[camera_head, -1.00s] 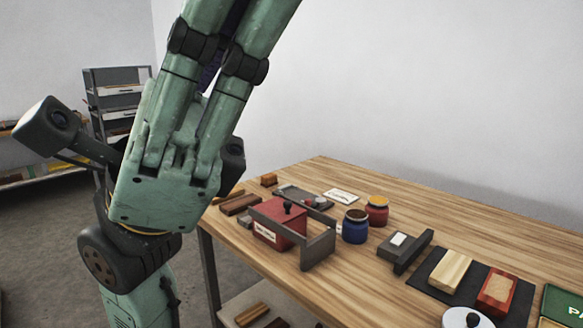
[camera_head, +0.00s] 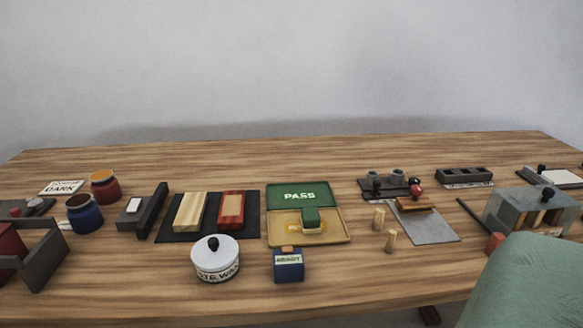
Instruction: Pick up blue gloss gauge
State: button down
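A small dark blue box (camera_head: 289,266) with a pale label that seems to read "READY" and an orange-brown top piece stands near the front edge of the table, right of the white tin. It is the only blue gauge-like thing I see; I take it for the blue gloss gauge. Nothing touches it. My gripper is out of view; only a green part of my arm shows at the lower right corner.
A white tin (camera_head: 215,259) stands just left of the blue box. Behind it are a green PASS panel with a yellow tray (camera_head: 340,234) and a black mat (camera_head: 168,236) with two blocks. Two wooden pegs stand to the right. A blue jar (camera_head: 84,215) is at left.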

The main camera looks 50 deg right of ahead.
aim_at(287, 268)
jog(key=z, duration=1.15)
